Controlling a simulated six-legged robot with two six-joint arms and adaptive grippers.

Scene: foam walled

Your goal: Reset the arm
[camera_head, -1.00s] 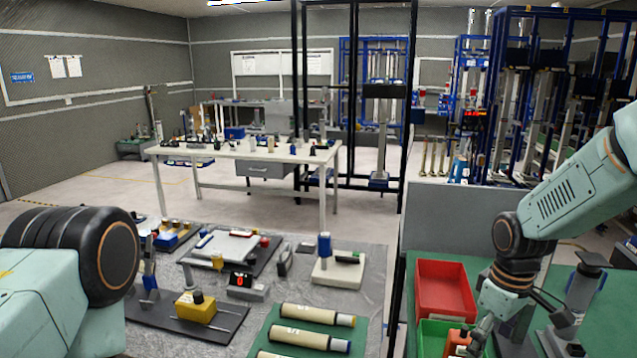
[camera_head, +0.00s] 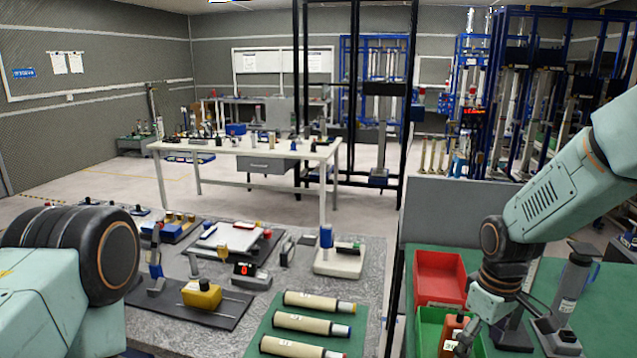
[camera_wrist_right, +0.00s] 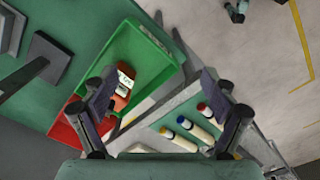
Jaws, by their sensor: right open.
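My right arm comes in from the right in the head view, and its gripper (camera_head: 468,345) is low at the bottom edge, by the green bin (camera_head: 424,330). In the right wrist view the two fingers of this gripper (camera_wrist_right: 155,88) stand wide apart with nothing between them. An orange-brown bottle with a white label (camera_wrist_right: 123,82) lies in the green bin, near the left finger; it also shows in the head view (camera_head: 451,334). Of my left arm only a joint and link show at the left edge; the left gripper is out of frame.
A red bin (camera_head: 439,276) is beside the green one on a green bench. A grey bottle (camera_head: 572,283) stands to its right. On the left table, cream tubes (camera_head: 318,302) lie on a green mat, near a yellow block (camera_head: 201,294). A black post separates the tables.

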